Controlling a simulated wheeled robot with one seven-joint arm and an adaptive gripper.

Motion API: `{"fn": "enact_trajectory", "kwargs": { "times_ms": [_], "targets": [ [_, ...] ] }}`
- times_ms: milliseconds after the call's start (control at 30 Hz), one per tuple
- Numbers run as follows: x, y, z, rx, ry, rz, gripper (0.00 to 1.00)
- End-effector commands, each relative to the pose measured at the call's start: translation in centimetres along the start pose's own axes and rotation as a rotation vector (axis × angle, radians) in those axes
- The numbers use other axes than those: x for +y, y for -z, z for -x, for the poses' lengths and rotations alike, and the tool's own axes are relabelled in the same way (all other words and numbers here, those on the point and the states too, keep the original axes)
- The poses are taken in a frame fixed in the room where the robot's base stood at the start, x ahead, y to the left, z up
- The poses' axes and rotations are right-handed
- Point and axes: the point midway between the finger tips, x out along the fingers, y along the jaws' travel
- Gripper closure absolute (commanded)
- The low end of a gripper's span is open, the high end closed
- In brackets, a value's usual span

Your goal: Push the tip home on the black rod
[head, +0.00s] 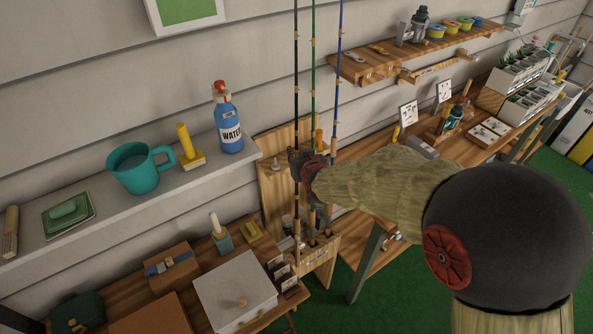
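Three fishing rods stand upright side by side in a wooden rack (271,185) against the wall. The black rod (296,80) is leftmost, the green rod (313,80) is in the middle and the blue rod (339,80) is on the right. All three run out of the top of the head view, so their tips are not visible. My gripper (298,160) is at the black rod, around mid-height, and its dark fingers overlap the rod. It is too small to tell whether they are closed on it.
A wall shelf (75,222) on the left holds a teal mug (139,168), a yellow brush (190,148) and a blue water bottle (228,120). Below are boxes and a white drawer unit (234,290). To the right are a reel shelf (385,63) and a cluttered workbench (463,150).

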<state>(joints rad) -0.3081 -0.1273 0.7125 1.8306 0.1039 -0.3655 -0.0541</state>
Motion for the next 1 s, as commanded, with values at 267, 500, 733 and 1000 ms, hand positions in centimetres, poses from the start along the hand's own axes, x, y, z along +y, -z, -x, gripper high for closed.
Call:
{"fn": "enact_trajectory", "kwargs": {
  "times_ms": [267, 500, 733, 1000],
  "targets": [
    [0.0, -0.4, -0.2, 0.0, 0.0, 0.0, 1.0],
    [0.0, -0.7, -0.3, 0.0, 0.0, 0.0, 1.0],
    [0.0, -1.0, -0.4, 0.0, 0.0, 0.0, 1.0],
    [0.0, -1.3, -0.6, 0.0, 0.0, 0.0, 1.0]
  ]
}}
